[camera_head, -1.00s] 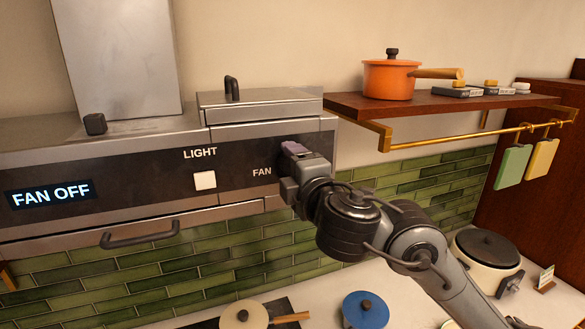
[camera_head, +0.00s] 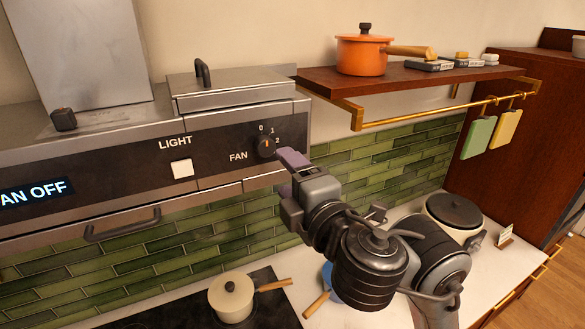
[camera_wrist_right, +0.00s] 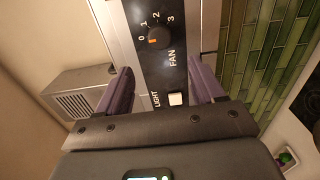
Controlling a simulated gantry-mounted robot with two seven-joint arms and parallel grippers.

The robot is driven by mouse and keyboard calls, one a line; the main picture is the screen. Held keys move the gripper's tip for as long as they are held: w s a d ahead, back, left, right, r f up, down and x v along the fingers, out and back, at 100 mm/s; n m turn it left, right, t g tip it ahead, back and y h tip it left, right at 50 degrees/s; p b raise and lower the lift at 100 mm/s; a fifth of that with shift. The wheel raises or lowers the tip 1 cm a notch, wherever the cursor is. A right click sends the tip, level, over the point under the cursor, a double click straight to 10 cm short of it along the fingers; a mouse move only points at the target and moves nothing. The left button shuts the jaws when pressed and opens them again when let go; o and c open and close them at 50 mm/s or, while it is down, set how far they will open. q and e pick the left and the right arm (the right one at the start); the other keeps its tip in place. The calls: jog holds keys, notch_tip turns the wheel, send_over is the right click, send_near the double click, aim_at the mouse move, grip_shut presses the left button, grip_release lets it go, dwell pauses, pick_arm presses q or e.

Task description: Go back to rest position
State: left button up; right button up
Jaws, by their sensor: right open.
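My right gripper (camera_head: 287,172) is in front of the range hood (camera_head: 215,155), just right of and below the fan knob (camera_head: 266,147). In the right wrist view its two purple fingers (camera_wrist_right: 161,92) stand wide apart with nothing between them. The black fan knob also shows in that view (camera_wrist_right: 158,39), clear of the fingers, with numbers around it and an orange mark. The hood's display (camera_head: 36,192) is partly cut off by the left edge and shows "AN OFF". My left gripper is not in view.
A white light button (camera_head: 182,169) is left of the knob. A wooden shelf (camera_head: 400,87) with an orange pot (camera_head: 361,54) is at upper right, with a brass rail (camera_head: 420,115) below. A cream pan (camera_head: 231,298) and a rice cooker (camera_head: 454,214) stand below.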

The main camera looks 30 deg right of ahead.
jog(key=shift+s, duration=0.35)
jog(key=s+a+f+m+g, duration=0.1)
jog(key=s+f+g, duration=0.15)
jog(key=f, duration=0.85)
jog(key=s+f+m+g, duration=0.1)
jog(key=s+f+g, duration=0.15)
jog(key=f, duration=0.85)
jog(key=s+a+f+m+g, duration=0.1)
jog(key=s+f+g, duration=0.15)
jog(key=f, duration=0.85)
jog(key=s+d+f+m+g, duration=0.2)
jog(key=s+f+m, duration=0.4)
jog(key=s, duration=0.3)
jog(key=s+d+f+m+g, duration=0.3)
jog(key=s+f+m+g, duration=0.2)
jog(key=s+f+m, duration=0.2)
jog(key=s+f, duration=0.1)
jog(key=s, duration=0.1)
jog(key=shift+s+d+f, duration=0.15)
jog(key=shift+s+f, duration=0.05)
jog(key=shift+s, duration=0.15)
